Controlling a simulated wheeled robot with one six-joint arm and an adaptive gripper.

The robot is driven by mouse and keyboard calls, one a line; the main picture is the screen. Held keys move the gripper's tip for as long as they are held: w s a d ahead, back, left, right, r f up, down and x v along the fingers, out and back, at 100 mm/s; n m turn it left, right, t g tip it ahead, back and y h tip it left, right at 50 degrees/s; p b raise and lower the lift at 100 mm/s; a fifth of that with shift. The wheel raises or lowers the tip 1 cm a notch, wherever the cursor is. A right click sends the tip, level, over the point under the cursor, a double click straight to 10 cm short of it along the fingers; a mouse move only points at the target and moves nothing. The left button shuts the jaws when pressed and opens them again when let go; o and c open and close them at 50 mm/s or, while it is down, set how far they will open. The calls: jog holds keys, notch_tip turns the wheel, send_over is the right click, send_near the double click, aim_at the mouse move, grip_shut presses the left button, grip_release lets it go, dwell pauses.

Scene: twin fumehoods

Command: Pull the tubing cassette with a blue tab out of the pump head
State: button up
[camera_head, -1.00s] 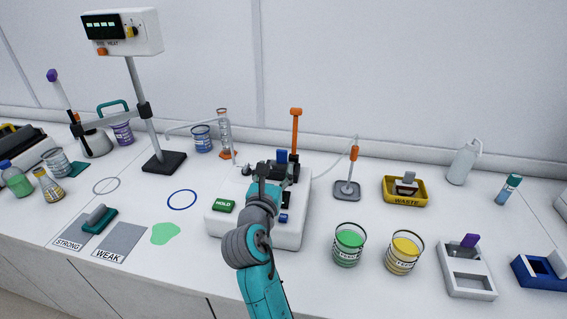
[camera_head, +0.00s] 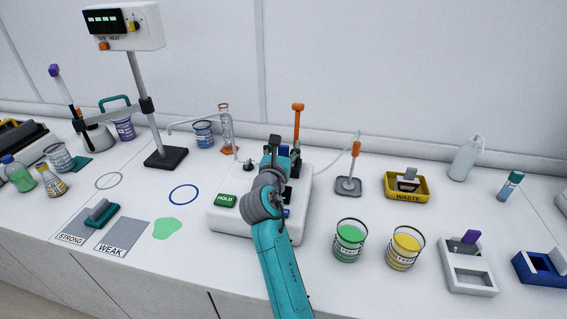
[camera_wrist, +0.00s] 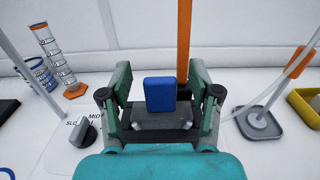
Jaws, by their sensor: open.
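The blue tab (camera_wrist: 160,95) stands upright on the tubing cassette (camera_wrist: 160,120) in the pump head, between my gripper's two fingers in the wrist view. In the head view the tab (camera_head: 284,150) is mostly hidden behind my gripper (camera_head: 276,146). My gripper (camera_wrist: 161,78) is open, with one finger on each side of the tab and visible gaps to both. The white pump (camera_head: 232,217) stands on the bench, its head largely covered by my arm. Whether the fingers reach down to tab height is hard to tell.
An orange lever (camera_head: 298,130) stands upright just behind the pump head. A stand with tubing (camera_head: 348,186) is to the right, near the yellow waste tray (camera_head: 406,199). Green (camera_head: 349,241) and yellow (camera_head: 404,249) beakers stand front right. A white holder (camera_head: 470,281) carries a purple-tabbed piece.

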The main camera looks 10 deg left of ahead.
jog(key=shift+c, duration=0.2)
grip_shut()
notch_tip(320, 180, up, 13)
dwell(0.7)
jog(key=shift+r, duration=0.1)
jog(key=shift+r, duration=1.35)
